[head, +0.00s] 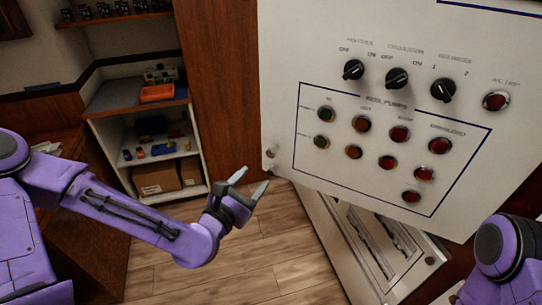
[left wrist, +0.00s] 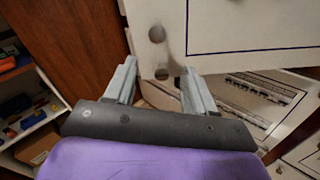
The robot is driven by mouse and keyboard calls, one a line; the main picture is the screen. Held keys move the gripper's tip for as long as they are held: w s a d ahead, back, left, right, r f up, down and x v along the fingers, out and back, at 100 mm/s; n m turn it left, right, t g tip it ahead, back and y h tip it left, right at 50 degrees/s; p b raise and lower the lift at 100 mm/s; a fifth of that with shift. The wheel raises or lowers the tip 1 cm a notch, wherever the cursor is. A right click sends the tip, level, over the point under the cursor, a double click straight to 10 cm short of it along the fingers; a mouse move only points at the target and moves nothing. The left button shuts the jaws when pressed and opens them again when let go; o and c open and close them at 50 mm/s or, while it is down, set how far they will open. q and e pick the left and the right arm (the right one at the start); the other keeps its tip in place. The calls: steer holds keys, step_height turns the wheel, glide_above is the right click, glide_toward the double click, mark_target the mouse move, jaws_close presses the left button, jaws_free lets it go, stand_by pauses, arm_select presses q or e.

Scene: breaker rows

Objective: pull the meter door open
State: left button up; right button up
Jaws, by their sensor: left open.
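A large white panel door (head: 400,190) with rotary switches and round buttons fills the right of the head view. It is the likely meter door, though no label says so. A small round knob (head: 271,152) sits at its lower left edge, with a second round piece just below. In the left wrist view the knob (left wrist: 157,34) shows beyond the fingertips, and the lower piece (left wrist: 161,73) appears between them. My left gripper (head: 254,183) is open and empty, just below and left of the knob, apparently not touching it. My right gripper is out of view.
Below the panel is a white cabinet front (head: 360,245) with long slotted strips. A wooden cabinet side (head: 217,80) stands left of the panel. A shelf (head: 150,135) with boxes and small items is farther left. Wooden floor (head: 210,265) is clear beneath my left gripper.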

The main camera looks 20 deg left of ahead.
mark_target(270, 155)
arm_select(q)
steer(key=shift+n, duration=0.3)
steer(key=w, duration=0.3)
steer(key=w+d+r, duration=0.1)
steer(key=w, duration=0.5)
steer(key=shift+w+d+r, duration=0.2)
steer(key=shift+d+r, duration=0.05)
steer(key=shift+d, duration=0.05)
steer(key=shift+w+d, duration=0.1)
steer(key=shift+w, duration=0.55)
steer(key=shift+f, duration=0.1)
jaws_close()
